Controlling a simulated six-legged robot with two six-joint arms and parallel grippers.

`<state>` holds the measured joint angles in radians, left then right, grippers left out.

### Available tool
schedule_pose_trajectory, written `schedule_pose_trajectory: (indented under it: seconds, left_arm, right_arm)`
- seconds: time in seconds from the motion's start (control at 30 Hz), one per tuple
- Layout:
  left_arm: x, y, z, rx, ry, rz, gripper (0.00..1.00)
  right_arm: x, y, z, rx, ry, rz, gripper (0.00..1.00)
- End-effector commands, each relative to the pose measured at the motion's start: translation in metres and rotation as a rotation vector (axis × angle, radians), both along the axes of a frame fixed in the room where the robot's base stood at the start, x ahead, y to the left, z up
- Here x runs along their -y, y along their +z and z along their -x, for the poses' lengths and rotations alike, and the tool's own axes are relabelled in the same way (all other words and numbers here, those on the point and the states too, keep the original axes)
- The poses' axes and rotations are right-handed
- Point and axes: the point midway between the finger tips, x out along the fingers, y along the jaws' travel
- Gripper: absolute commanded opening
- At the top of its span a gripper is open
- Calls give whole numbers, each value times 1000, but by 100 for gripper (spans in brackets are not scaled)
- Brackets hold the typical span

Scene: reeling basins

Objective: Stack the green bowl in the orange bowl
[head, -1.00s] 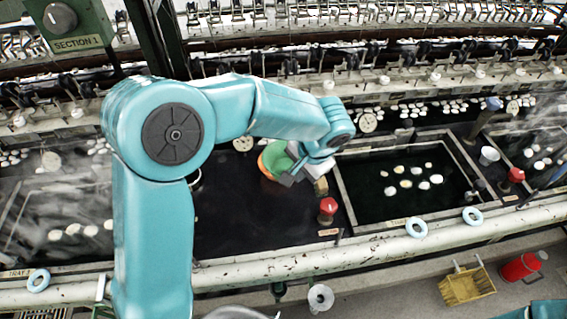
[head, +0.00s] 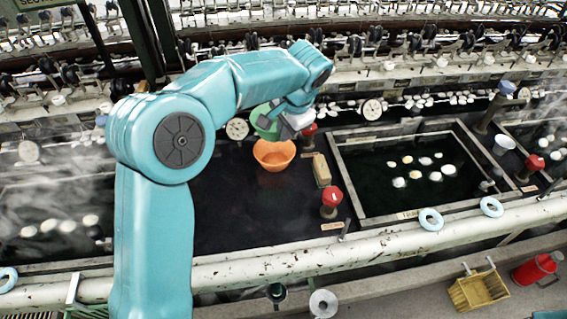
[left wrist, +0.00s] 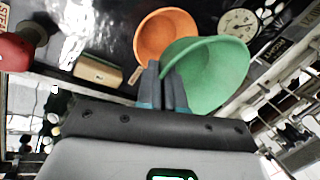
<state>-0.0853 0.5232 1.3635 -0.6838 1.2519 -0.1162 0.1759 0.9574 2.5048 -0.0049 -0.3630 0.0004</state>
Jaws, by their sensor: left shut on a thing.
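The green bowl (head: 262,119) is held up by my left gripper (head: 283,122), which is shut on its rim. In the head view it is behind the orange bowl and partly hidden by the gripper. The orange bowl (head: 274,154) stands upright on the dark surface, in front of the gripper, and looks empty. In the left wrist view the green bowl (left wrist: 207,75) is at the fingertips (left wrist: 165,82) and overlaps the lower right edge of the orange bowl (left wrist: 165,36). My right gripper is not in view.
A tan block (head: 321,170) and a red knob (head: 331,199) stand right of the orange bowl; another red knob (head: 309,132) is beside the gripper. A basin (head: 400,205) with white cocoons lies further right. The dark surface left of the orange bowl is clear.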

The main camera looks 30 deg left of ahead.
Motion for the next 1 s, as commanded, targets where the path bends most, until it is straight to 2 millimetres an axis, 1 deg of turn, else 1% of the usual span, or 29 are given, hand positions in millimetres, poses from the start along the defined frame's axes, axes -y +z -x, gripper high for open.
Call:
schedule_pose_trajectory:
  seconds: [0.03, 0.1, 0.2, 0.47, 0.6, 0.67, 0.73, 0.87, 0.9, 0.93, 1.0]
  left_arm:
    - [0, -17, 1, -6, -1, -1, 0]
    - [0, -34, 1, -5, -1, 0, 0]
    - [0, -51, 1, -2, 0, 0, 0]
    - [0, -73, 0, -2, 0, 0, 0]
    - [0, -98, 1, -5, 0, 0, 0]
    - [0, -106, 1, -6, -1, 1, 0]
    - [1, -110, 2, -9, 0, 3, 0]
    - [0, -112, 2, -12, 3, 4, 0]
    - [0, -112, 2, -12, 3, 4, 22]
    - [0, -112, 2, -11, 3, 4, 31]
    - [0, -111, 2, -8, 2, 3, 33]
  right_arm:
    - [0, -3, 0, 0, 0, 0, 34]
    - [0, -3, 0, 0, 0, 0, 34]
    - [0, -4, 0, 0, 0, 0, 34]
    - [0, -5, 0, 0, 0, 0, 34]
    - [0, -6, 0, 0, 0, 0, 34]
    - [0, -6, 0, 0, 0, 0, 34]
    - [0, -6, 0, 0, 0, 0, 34]
    - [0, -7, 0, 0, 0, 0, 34]
    - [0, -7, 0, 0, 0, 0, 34]
    - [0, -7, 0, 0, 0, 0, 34]
    - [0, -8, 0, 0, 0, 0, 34]
